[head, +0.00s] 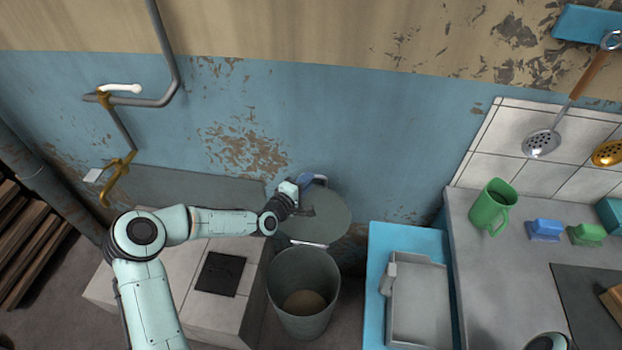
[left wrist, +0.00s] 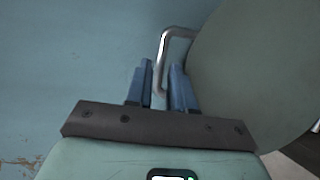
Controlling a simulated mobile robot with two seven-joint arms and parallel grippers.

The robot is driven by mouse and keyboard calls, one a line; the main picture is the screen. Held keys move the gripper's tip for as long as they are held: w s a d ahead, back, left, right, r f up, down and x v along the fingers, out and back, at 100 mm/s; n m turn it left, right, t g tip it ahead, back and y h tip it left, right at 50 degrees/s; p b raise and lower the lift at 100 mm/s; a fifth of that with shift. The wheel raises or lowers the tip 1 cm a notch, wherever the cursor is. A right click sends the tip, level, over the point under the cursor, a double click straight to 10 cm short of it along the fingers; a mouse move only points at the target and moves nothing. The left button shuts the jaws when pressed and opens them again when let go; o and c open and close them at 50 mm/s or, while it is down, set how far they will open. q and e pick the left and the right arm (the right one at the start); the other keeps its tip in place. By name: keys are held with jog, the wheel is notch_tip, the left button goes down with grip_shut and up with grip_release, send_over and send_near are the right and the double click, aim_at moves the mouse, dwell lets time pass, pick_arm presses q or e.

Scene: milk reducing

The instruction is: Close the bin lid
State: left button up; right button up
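The bin (head: 303,290) is a grey open-topped bucket on the floor, with something light brown at its bottom. Its round grey-green lid (head: 325,215) is raised, leaning back toward the blue wall above the hinge. The lid's metal handle (head: 320,178) is at its upper edge. My left gripper (head: 305,181) is at this handle. In the left wrist view, the blue fingers of the left gripper (left wrist: 162,85) are apart, with one leg of the handle (left wrist: 164,50) reaching between them. The lid (left wrist: 255,70) fills the right side there. My right gripper is out of view.
A tiled block (head: 190,290) stands left of the bin. A blue stand (head: 378,275) with a grey tray (head: 418,310) stands on the right, before a counter (head: 470,250) with a green mug (head: 493,206). Pipes (head: 165,60) run along the wall at left.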

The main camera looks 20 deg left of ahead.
pick_arm(q)
jog(key=shift+x, duration=1.35)
grip_shut()
